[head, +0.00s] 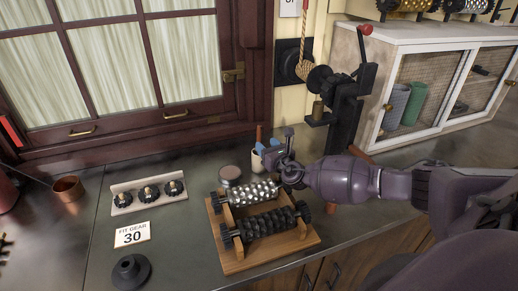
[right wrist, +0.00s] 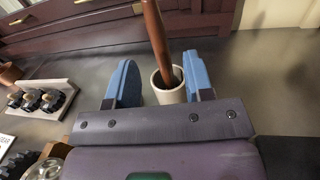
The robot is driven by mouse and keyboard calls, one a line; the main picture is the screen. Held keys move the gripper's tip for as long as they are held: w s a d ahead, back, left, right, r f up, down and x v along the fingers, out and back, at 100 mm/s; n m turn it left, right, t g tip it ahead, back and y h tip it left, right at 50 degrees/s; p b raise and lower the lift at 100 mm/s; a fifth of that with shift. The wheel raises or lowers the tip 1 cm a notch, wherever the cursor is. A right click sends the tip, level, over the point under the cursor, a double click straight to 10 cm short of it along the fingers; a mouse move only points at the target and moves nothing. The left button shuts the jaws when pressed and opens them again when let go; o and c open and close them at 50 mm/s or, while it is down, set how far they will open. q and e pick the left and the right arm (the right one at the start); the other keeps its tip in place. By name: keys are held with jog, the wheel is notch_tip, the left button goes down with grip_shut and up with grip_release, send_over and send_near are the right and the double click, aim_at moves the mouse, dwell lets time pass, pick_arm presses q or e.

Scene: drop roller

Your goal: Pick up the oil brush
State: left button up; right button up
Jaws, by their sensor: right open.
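The oil brush (right wrist: 156,38) has a reddish-brown handle and stands tilted in a white cup (right wrist: 168,92) in the right wrist view. Its lower end is hidden inside the cup. In the head view the cup (head: 257,160) stands on the counter behind the roller stand, partly covered by my right gripper. My right gripper (right wrist: 160,62) is open, with one blue finger on each side of the handle and cup. Gaps show between the fingers and the handle. The gripper also shows in the head view (head: 270,152). My left gripper is not in view.
A wooden stand (head: 270,250) with two studded rollers sits just in front of the cup. A round tin (head: 230,175) is left of it. A black press (head: 345,110) and a white cabinet (head: 400,65) stand behind. A gear rack (head: 150,194) lies left.

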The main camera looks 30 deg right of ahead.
aim_at(259, 138)
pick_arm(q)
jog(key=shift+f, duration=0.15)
pick_arm(e)
jog(key=shift+w+d, duration=0.15)
jog(key=shift+w, duration=1.3)
jog(key=shift+w+d, duration=0.15)
jog(key=shift+w, duration=1.25)
jog(key=shift+c, duration=0.5)
grip_shut()
jog(key=shift+r, duration=0.15)
